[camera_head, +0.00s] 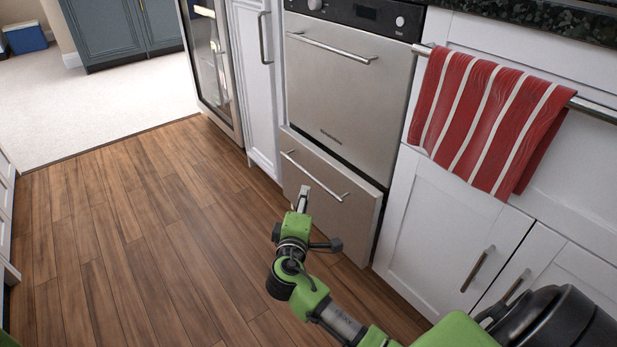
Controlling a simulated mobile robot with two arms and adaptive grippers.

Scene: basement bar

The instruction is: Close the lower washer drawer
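The washer (345,95) is a stainless steel front set in the white cabinets, with an upper drawer and a lower drawer (345,213). The lower drawer stands out a little from the front, with a dark gap along its right side. Its bar handle (312,176) runs across the upper part of its face. My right gripper (304,192) is in front of the lower drawer, close to its face just below the handle. I cannot tell whether it touches, or whether its fingers are open. My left gripper is not in view.
A red and white striped towel (488,118) hangs on a rail at the right. White cabinet doors (445,235) stand below it. A glass-fronted fridge (213,65) is left of the washer. The wooden floor (130,240) at the left is clear.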

